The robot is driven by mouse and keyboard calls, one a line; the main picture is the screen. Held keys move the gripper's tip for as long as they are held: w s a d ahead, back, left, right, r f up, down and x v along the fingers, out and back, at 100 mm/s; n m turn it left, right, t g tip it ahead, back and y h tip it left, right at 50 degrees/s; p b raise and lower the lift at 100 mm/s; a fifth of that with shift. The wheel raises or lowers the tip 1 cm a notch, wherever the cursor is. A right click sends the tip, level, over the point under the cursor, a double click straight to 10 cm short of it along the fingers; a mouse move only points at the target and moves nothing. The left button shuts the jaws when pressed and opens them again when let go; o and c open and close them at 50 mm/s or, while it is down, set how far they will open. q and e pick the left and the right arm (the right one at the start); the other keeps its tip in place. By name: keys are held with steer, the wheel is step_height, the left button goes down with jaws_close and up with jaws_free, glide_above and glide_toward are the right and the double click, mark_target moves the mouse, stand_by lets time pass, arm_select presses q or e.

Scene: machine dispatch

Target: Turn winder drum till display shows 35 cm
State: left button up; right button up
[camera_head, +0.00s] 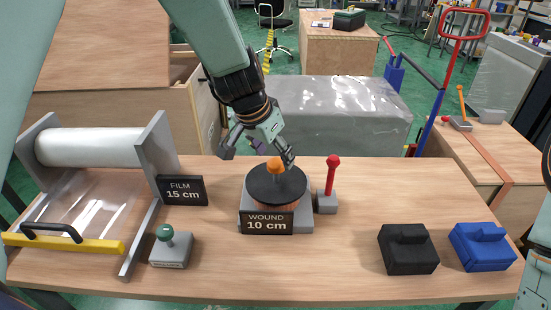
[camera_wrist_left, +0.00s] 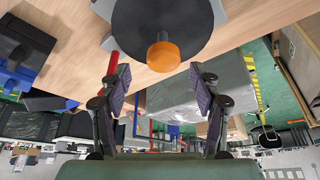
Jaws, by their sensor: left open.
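The winder drum (camera_head: 262,186) is a black disc with an orange knob (camera_head: 275,165) near its far edge, on a grey base. Its display (camera_head: 267,223) reads WOUND 10 cm. My left gripper (camera_head: 257,154) is open above the far side of the drum, close to the orange knob. In the left wrist view the black drum top (camera_wrist_left: 165,25) and the orange knob (camera_wrist_left: 163,54) lie ahead of the open, empty fingers (camera_wrist_left: 157,80). The knob appears apart from both fingers. My right gripper is not in view; only a piece of my right arm shows at the right edge.
A red-handled lever (camera_head: 332,175) stands just right of the drum. A film roll (camera_head: 90,147) with a FILM 15 cm display (camera_head: 182,190) and a green-knobbed box (camera_head: 171,247) are left. Black (camera_head: 407,249) and blue (camera_head: 482,247) blocks sit right. The front middle table is clear.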

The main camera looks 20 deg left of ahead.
mark_target(276, 161)
arm_select(q)
steer(key=x, duration=0.3)
steer(key=shift+w+a, duration=0.15)
steer(key=shift+a, duration=0.05)
steer(key=shift+w+a+f, duration=0.1)
steer(key=shift+a, duration=0.1)
steer(key=shift+d, duration=0.1)
steer(key=shift+s+d+r, duration=0.25)
steer(key=shift+s+d, duration=0.05)
steer(key=shift+c, duration=1.1)
steer(key=shift+w+a+f, duration=0.2)
steer(key=shift+w+a, duration=0.05)
steer(key=shift+a, duration=0.05)
steer(key=c, duration=0.4)
steer(key=shift+s+d+r, duration=0.1)
steer(key=c, duration=0.4)
jaws_close()
